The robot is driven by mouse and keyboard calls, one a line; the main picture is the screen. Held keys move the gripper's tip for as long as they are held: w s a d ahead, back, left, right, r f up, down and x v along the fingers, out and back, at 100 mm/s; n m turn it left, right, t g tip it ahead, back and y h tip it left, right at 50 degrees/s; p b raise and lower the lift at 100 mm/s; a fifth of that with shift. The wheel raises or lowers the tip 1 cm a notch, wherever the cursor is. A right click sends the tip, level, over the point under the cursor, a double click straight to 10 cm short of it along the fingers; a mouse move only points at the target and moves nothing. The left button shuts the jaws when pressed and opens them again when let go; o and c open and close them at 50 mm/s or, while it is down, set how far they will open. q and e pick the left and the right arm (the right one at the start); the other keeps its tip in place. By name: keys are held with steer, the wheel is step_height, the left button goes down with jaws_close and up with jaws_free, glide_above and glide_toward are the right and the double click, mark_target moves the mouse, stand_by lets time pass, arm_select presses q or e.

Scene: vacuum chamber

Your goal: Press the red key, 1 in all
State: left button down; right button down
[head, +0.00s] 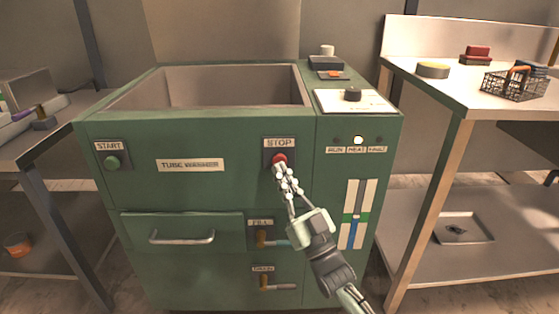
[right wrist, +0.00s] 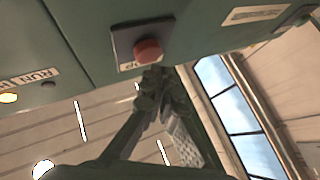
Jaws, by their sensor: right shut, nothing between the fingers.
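The red key (head: 279,159) is a round red button on a dark plate under the STOP label, on the front of a green tube washer (head: 190,190). In the right wrist view the red key (right wrist: 148,50) stands out from its plate, just beyond my fingertips. My right gripper (head: 284,172) is shut and empty, with its tips at the lower edge of the key in the head view. In the right wrist view the right gripper (right wrist: 155,75) shows close to the key; I cannot tell whether it touches. My left gripper is not in view.
A green START button (head: 112,162) is on the washer's left. A drawer handle (head: 182,237) and the FILL (head: 262,239) and DRAIN (head: 266,282) valves lie below. A lit lamp (head: 358,140) is on the right panel. A bench with a wire basket (head: 512,85) stands right.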

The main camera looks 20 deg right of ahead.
steer(key=shift+s, duration=0.1)
steer(key=s, duration=0.1)
steer(key=s+a+p, duration=0.1)
steer(key=s, duration=0.1)
steer(key=s+p, duration=0.1)
steer(key=shift+s+a, duration=0.25)
steer(key=shift+s, duration=0.15)
stand_by(0.8)
